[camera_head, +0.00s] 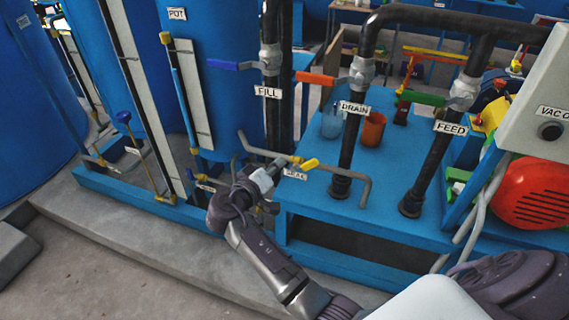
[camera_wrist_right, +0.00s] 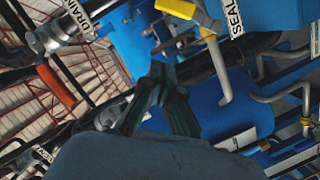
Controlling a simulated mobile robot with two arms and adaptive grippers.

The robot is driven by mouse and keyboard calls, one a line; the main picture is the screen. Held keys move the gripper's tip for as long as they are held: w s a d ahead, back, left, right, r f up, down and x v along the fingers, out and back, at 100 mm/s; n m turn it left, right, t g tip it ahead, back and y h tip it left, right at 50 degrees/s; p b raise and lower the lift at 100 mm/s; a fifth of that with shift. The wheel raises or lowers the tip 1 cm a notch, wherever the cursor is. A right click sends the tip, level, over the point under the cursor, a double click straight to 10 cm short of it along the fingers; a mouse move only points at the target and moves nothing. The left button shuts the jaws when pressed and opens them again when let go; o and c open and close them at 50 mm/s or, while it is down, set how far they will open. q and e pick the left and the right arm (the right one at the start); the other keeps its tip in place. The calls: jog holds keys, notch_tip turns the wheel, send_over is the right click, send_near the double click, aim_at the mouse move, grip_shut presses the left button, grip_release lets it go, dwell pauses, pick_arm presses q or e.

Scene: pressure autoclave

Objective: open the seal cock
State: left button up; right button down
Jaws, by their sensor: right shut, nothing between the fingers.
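The seal cock has a yellow handle (camera_head: 309,164) beside a white label (camera_head: 295,174) on a thin pipe in front of the blue platform. In the right wrist view the yellow handle (camera_wrist_right: 192,12) shows at the top edge, left of the SEAL label (camera_wrist_right: 234,18). My right gripper (camera_head: 277,163) is at the thin pipe, just left of the handle. Its dark fingers (camera_wrist_right: 158,72) are shut and empty, below the handle in the wrist view and apart from it there. The fingertips are small and partly hidden in the head view. My left gripper is not in view.
Black pipes carry FILL (camera_head: 268,92), DRAIN (camera_head: 354,108) and FEED (camera_head: 450,127) labels. A bent grey pipe (camera_head: 368,190) sticks out right of the handle. A red motor (camera_head: 532,193) stands at the right. The concrete floor (camera_head: 110,270) is clear at lower left.

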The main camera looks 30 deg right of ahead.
send_over(304, 166)
jog(key=w+a, duration=0.2)
jog(key=a, duration=0.2)
jog(key=f, duration=0.1)
jog(key=s+d+f+p, duration=0.2)
jog(key=f, duration=0.1)
jog(key=shift+s+d+f, duration=0.15)
jog(key=shift+s+d, duration=0.05)
jog(key=shift+d, duration=0.05)
jog(key=shift+d, duration=0.1)
